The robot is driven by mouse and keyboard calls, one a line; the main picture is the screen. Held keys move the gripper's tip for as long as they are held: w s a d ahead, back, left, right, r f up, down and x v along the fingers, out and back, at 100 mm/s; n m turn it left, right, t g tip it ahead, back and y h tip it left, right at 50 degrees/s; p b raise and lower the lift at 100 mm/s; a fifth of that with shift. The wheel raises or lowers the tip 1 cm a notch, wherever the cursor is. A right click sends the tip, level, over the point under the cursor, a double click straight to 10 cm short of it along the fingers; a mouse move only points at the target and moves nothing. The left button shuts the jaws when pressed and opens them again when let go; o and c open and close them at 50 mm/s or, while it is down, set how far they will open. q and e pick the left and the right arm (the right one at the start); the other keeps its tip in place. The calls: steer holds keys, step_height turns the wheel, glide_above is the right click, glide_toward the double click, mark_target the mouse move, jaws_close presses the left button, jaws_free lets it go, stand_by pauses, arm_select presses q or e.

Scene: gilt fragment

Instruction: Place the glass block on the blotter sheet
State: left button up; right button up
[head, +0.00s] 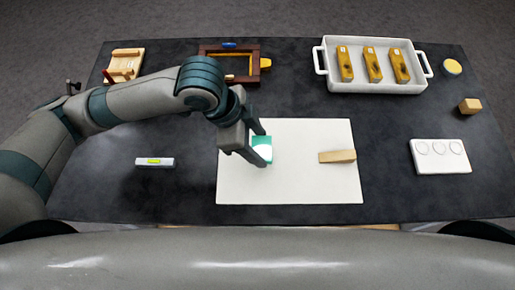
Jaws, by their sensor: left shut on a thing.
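The glass block (262,154) is a small teal piece with a bright white lower part. My left gripper (258,147) is shut on it, with a finger on either side. Block and gripper are over the left part of the white blotter sheet (290,185). I cannot tell whether the block touches the sheet or is held just above it. The sheet lies flat on the dark table. My right gripper is not in view.
A wooden wedge-like piece (337,156) lies on the sheet's right part. A level (154,162) lies left of the sheet. A wooden frame (210,48) is behind.

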mark_target(258, 151)
arm_select(q)
steer(key=shift+f+p, duration=0.45)
steer(key=shift+f, duration=1.55)
steer(key=o, duration=1.1)
steer(key=shift+o, duration=0.2)
steer(key=shift+r, duration=0.1)
steer(key=b+v, duration=0.1)
steer(key=v, duration=1.1)
steer(key=shift+b, duration=0.4)
